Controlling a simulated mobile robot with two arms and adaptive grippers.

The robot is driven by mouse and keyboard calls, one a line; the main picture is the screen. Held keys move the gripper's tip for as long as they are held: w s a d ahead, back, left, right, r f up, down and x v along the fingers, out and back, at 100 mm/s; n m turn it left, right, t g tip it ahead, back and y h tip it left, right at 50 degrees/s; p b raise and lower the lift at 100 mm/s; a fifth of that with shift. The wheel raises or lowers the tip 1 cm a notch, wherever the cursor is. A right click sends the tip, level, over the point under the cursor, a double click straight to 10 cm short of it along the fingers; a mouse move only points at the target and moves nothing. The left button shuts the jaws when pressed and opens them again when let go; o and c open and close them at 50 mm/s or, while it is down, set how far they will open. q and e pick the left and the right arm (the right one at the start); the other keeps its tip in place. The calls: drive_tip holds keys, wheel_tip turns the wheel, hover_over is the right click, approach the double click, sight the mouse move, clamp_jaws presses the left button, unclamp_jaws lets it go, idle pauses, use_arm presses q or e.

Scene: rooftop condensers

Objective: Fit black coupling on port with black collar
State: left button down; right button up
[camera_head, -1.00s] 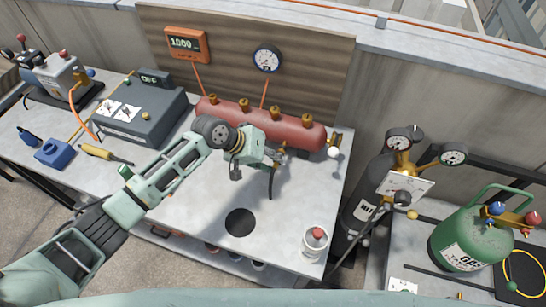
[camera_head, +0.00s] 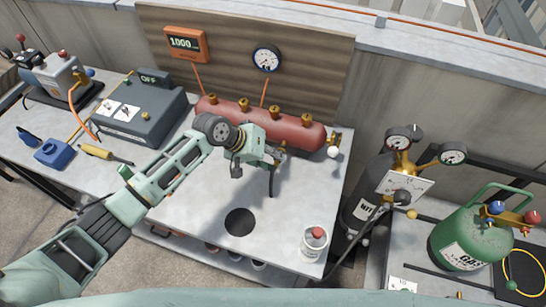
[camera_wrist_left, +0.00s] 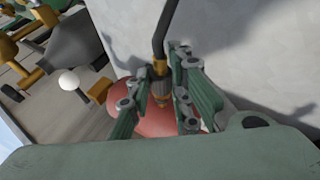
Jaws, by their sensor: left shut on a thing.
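The red manifold tank (camera_head: 293,130) lies along the back of the bench with several brass ports on top. My left gripper (camera_head: 279,155) is in front of its right half. In the left wrist view my left gripper (camera_wrist_left: 162,100) is shut on the coupling (camera_wrist_left: 160,70), a dark and brass piece with a black hose (camera_wrist_left: 163,32) running from it. The hose (camera_head: 271,183) hangs down in the head view. The red tank (camera_wrist_left: 155,122) shows behind the fingers. I cannot make out a black collar, nor whether the coupling touches a port. My right gripper is out of view.
A brass valve with a white ball (camera_head: 333,152) sticks out at the tank's right end. A white can with a red cap (camera_head: 314,243) stands at the bench's front right. A dark round hole (camera_head: 239,222) is in the bench top. A grey box (camera_head: 138,113) stands left.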

use_arm(q)
drive_tip(key=shift+w, duration=0.25)
drive_tip(key=c, duration=1.5)
unclamp_jaws()
drive_tip(key=s+p, duration=0.2)
drive_tip(key=shift+s+a+r+p, duration=0.2)
drive_tip(key=shift+s+a+p, duration=0.15)
drive_tip(key=shift+a+p, duration=0.05)
drive_tip(key=s+p, duration=0.1)
drive_tip(key=s+a+p, duration=0.1)
drive_tip(key=s, duration=0.1)
drive_tip(key=shift+s+p, duration=0.1)
drive_tip(key=shift+p, duration=0.3)
drive_tip(key=shift+s+a+f+p, duration=0.1)
drive_tip(key=shift+s+a+p, duration=0.1)
drive_tip(key=shift+s, duration=0.15)
drive_tip(key=shift+s+a+f+p, duration=0.1)
drive_tip(key=shift+s+p, duration=0.1)
drive_tip(key=shift+s, duration=0.1)
